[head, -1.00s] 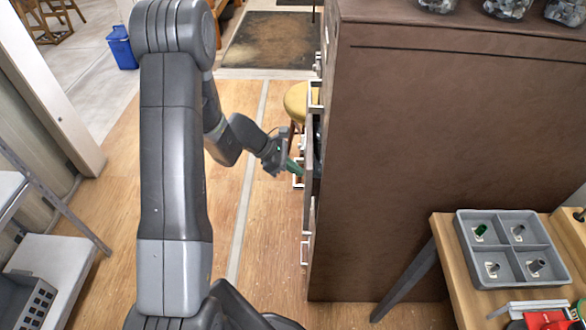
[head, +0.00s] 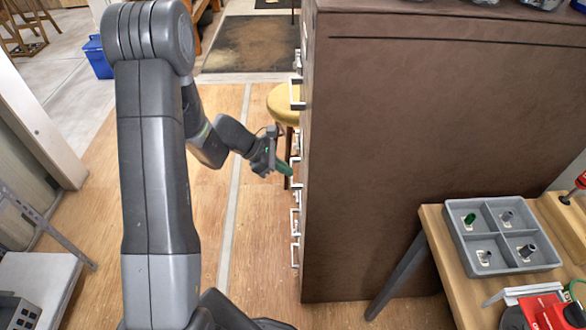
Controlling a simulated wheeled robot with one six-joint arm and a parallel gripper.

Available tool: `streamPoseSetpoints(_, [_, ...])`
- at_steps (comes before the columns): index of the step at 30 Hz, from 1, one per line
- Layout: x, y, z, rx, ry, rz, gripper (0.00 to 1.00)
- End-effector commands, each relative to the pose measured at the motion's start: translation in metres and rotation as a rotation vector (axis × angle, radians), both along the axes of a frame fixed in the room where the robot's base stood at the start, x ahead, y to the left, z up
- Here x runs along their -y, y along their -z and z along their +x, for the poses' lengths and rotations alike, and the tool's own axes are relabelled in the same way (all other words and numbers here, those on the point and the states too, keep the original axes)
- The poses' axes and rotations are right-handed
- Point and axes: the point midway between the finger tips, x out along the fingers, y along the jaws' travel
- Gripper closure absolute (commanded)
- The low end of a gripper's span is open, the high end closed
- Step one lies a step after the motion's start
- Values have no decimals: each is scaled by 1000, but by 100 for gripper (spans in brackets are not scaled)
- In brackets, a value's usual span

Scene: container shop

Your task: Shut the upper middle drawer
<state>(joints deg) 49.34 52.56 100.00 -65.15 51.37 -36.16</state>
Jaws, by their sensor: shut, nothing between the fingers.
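The brown cabinet (head: 430,150) stands right of centre, with its drawer fronts on its left side seen almost edge-on. Several pale handles stick out there, including one by my gripper (head: 295,172). No drawer visibly stands out from the front; the upper middle drawer looks flush or nearly so, though a small gap could be hidden by this angle. My gripper (head: 284,169), with green fingers, is shut and empty. Its tips are close to the drawer fronts at that handle; I cannot tell whether they touch.
A yellow-topped stool (head: 283,103) stands just behind my gripper. At the lower right, a wooden table (head: 436,222) holds a grey compartment tray (head: 497,272). A blue bin (head: 97,57) and a grey shelf (head: 38,285) are at the left. The wooden floor between is clear.

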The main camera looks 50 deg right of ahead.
Motion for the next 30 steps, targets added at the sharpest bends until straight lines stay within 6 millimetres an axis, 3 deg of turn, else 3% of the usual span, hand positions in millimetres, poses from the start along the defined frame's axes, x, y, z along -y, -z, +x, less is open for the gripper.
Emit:
streamPoseSetpoints(1, [-8, 1, 10, 1, -8, 0, 100])
streamPoseSetpoints(6, [-26, -32, 33, 6, -6, -4, 100])
streamPoseSetpoints(15, [-48, -65, 57, 4, -4, 0, 100])
streamPoseSetpoints(30, [-51, -69, 59, 1, -4, 2, 100])
